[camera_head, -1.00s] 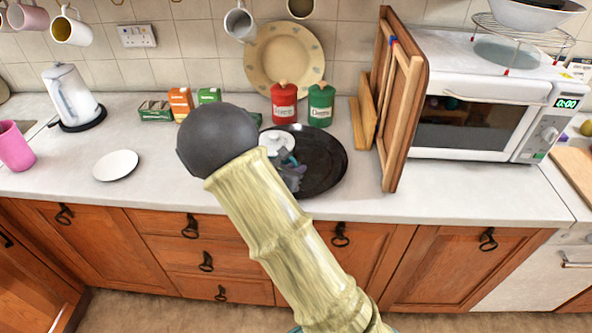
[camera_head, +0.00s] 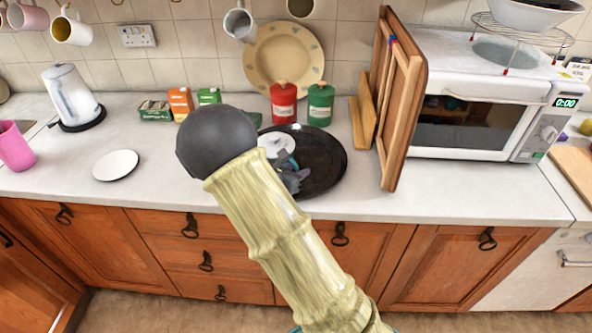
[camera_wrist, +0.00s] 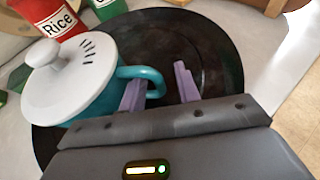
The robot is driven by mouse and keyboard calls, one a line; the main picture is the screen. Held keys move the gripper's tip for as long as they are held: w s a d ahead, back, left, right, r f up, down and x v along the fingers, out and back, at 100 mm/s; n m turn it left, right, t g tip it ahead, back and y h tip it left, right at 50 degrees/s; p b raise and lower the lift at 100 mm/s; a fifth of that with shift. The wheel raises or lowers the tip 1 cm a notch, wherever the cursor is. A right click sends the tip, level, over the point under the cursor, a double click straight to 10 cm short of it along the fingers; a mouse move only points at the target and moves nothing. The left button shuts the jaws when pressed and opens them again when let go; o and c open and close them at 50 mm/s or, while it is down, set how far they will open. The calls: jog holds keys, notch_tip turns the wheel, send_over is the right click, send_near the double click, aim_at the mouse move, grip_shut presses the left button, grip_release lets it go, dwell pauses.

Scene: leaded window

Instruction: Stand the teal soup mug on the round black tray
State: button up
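The teal soup mug (camera_wrist: 103,97) has a white lid with a knob and stands upright over the left part of the round black tray (camera_wrist: 215,60) in the wrist view. In the head view its white lid (camera_head: 275,143) shows above the tray (camera_head: 328,155); my arm hides most of its body. The mug's base is hidden, so its contact with the tray cannot be seen directly. My gripper (camera_wrist: 160,78) has its two purple fingers apart at the mug's handle, with a clear gap beside the right finger. My gripper also shows small in the head view (camera_head: 293,179).
A red rice canister (camera_head: 284,102) and a green canister (camera_head: 320,103) stand behind the tray. Wooden boards (camera_head: 402,115) and a microwave (camera_head: 470,120) are to the right. A white saucer (camera_head: 116,165) lies to the left.

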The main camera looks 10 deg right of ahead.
jog(key=v, duration=1.1)
jog(key=shift+s+a+r, duration=0.2)
jog(key=shift+s+r, duration=0.05)
jog(key=s+d+m+g+y, duration=0.3)
jog(key=s+m+y, duration=0.2)
jog(key=s+m, duration=0.4)
jog(key=s+d+m+g+y, duration=0.2)
jog(key=s+m, duration=0.6)
jog(key=m, duration=0.8)
jog(key=d+y, duration=0.2)
jog(key=y, duration=0.1)
jog(key=shift+s+f+m+g+y, duration=0.15)
jog(key=shift+s+m+g+y, duration=0.15)
jog(key=shift+s+g+y, duration=0.1)
